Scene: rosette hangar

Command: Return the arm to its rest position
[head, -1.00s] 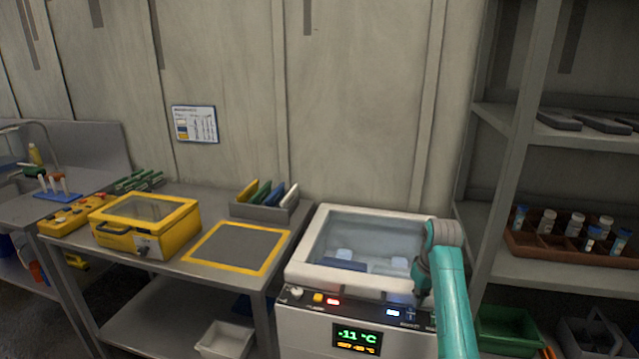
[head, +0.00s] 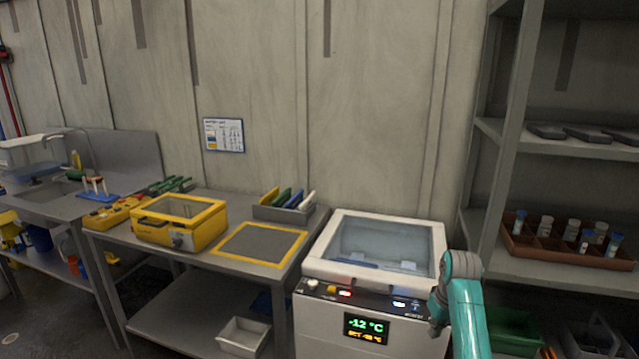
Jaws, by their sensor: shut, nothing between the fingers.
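My teal arm (head: 467,318) rises at the lower right of the head view, in front of the right end of a white chest freezer (head: 322,331). My gripper (head: 436,328) points down beside the freezer's front right corner. It is small and dark here; its fingers are shut with nothing in them. I cannot tell whether it touches the freezer. The freezer's glass lid (head: 384,245) is down, and pale items show dimly through it. The display (head: 366,328) reads -12 °C.
A steel bench (head: 222,199) on the left carries a yellow case (head: 179,222), a yellow-edged mat (head: 258,245) and a grey rack (head: 284,213). Shelving (head: 494,200) on the right holds a brown tray (head: 512,243) of vials. A green bin (head: 513,331) sits low, right of my arm.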

